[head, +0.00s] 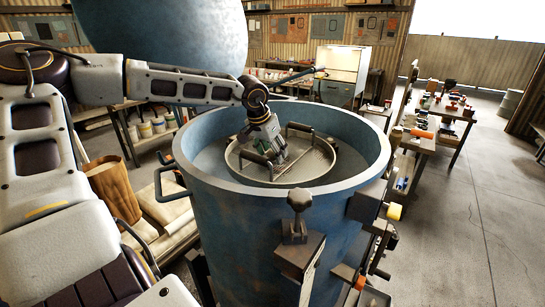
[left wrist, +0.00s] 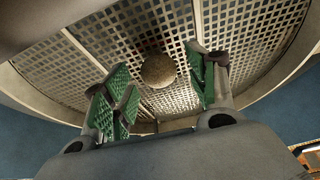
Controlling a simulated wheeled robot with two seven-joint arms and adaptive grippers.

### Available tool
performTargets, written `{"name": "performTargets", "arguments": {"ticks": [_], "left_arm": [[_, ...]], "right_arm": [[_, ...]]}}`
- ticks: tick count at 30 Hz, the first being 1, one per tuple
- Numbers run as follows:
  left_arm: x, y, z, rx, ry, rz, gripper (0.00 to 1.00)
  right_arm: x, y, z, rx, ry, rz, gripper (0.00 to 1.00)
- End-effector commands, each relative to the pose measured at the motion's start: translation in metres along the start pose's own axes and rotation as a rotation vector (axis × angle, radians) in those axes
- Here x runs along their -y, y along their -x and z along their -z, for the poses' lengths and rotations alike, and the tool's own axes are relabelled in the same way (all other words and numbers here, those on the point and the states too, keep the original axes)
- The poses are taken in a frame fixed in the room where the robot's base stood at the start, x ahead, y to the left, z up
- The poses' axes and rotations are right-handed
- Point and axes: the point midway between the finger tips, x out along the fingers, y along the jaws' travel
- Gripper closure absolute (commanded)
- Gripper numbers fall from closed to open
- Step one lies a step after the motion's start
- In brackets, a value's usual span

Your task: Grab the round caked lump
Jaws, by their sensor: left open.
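The round caked lump (left wrist: 158,70) is a brownish ball in the left wrist view. It lies on the perforated metal screen (left wrist: 105,40), beyond and between my fingertips. My left gripper (left wrist: 160,88) is open, with green pads on both sides and nothing between them. In the head view my left gripper (head: 274,160) reaches down into the blue pot (head: 270,225), over the round screen tray (head: 312,165). The lump is hidden behind the gripper there. My right gripper does not show.
The screen tray has two upright handles (head: 300,128), one near my gripper. The pot's rim surrounds the tray. A clamp with a knob (head: 299,200) stands at the pot's front. Workbenches (head: 440,120) stand to the right, with bare floor beside them.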

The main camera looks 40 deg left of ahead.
Motion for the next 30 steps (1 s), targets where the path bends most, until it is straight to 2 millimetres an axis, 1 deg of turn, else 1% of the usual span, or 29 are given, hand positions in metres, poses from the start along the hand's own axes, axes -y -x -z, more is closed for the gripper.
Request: {"name": "performTargets", "arguments": {"ticks": [10, 11, 21, 22, 30], "left_arm": [[0.0001, 0.0000, -0.0001, 0.000, 0.000, 0.000, 0.42], [0.0001, 0.0000, -0.0001, 0.000, 0.000, 0.000, 0.43], [0.0001, 0.0000, -0.0002, 0.001, 0.000, 0.000, 0.87], [0.0000, 0.0000, -0.0002, 0.001, 0.000, 0.000, 0.90], [0.0001, 0.0007, 0.0002, 0.000, 0.000, 0.000, 0.91]], "right_arm": [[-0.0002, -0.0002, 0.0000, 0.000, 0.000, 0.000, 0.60], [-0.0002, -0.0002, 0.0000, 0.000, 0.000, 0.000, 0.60], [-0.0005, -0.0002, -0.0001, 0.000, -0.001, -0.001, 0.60], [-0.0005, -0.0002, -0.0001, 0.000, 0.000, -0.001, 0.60], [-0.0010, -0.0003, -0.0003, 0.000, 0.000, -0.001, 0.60]]}}
